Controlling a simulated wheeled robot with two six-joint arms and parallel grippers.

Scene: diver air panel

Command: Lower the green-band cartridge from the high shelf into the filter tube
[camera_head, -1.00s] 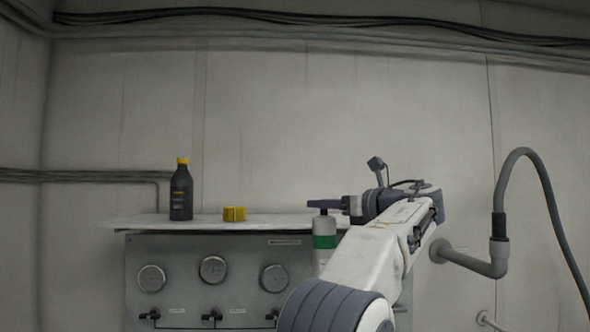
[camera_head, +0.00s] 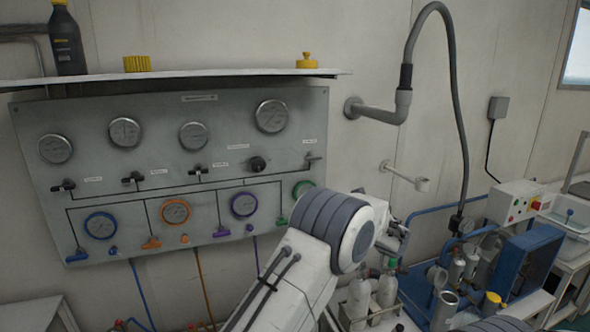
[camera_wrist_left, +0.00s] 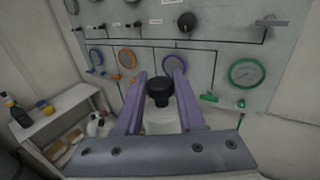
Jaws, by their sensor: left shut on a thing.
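My left gripper (camera_wrist_left: 161,78) is shut on the cartridge in the left wrist view. Between its purple fingers the cartridge's black knob (camera_wrist_left: 159,91) and pale body (camera_wrist_left: 161,120) show; its green band is not visible there. In the head view my left arm comes up from the bottom, and its elbow and wrist hide the fingers and most of what they hold. An open-topped metal tube (camera_head: 444,308), apparently the filter tube, stands at lower right, right of the arm and apart from it. My right gripper is not in view.
The high shelf (camera_head: 220,74) carries a dark bottle (camera_head: 67,40), a yellow ribbed cap (camera_head: 137,64) and a yellow knobbed piece (camera_head: 307,62). The gauge panel (camera_head: 90,165) hangs below. A grey hose (camera_head: 450,80), wall arm (camera_head: 378,110), cylinders (camera_head: 387,291) and blue unit (camera_head: 530,260) crowd the right.

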